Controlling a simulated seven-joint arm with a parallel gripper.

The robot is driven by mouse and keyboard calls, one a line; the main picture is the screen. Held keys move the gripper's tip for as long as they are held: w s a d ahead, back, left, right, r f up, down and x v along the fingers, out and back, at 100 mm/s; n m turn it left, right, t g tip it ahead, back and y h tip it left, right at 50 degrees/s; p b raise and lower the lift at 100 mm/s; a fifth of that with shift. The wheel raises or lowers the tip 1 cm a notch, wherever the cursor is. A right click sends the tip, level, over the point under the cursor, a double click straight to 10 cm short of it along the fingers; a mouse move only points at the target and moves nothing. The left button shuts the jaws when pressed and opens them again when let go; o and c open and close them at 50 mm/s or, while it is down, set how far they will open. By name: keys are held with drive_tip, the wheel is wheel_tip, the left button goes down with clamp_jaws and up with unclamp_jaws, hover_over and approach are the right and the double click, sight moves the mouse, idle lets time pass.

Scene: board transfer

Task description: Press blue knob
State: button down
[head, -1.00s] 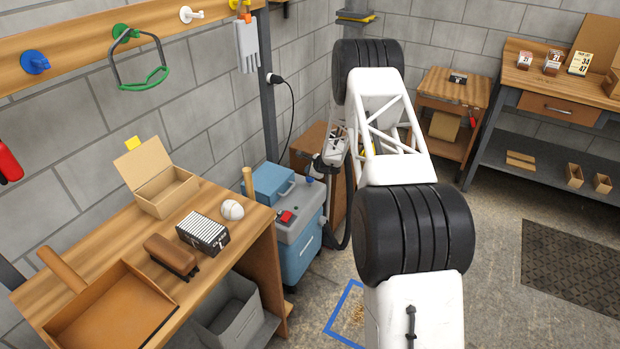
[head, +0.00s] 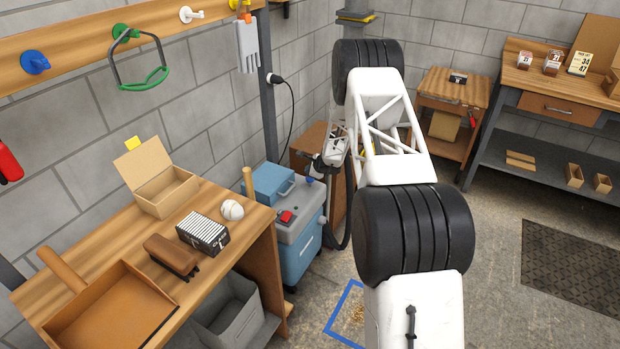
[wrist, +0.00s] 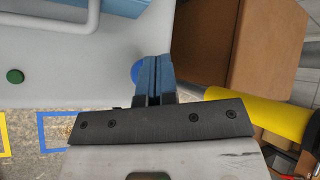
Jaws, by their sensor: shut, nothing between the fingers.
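The blue knob (head: 310,180) sits at the back right of the light grey top of a blue wheeled cabinet (head: 300,252). In the wrist view the blue knob (wrist: 137,72) shows beside the fingertips, partly hidden behind them. My gripper (wrist: 154,60) is shut and empty, its narrow blue-grey fingers pointing toward the cabinet's edge. In the head view my gripper is small, close by the knob and mostly hidden by its own wrist. I cannot tell whether the fingertips touch the knob.
The cabinet top also bears a red switch (head: 286,216), a green button (wrist: 14,76) and a blue case with a handle (head: 273,184). A brown box (wrist: 258,45) stands just right of the fingers. A wooden workbench (head: 225,207) stands at the left.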

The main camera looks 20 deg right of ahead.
drive_tip(key=shift+f, duration=1.8)
idle(2.5)
drive_tip(key=shift+r, duration=0.1)
idle(0.4)
drive_tip(key=shift+r, duration=1.6)
drive_tip(key=shift+r, duration=0.1)
drive_tip(key=shift+r, duration=2.45)
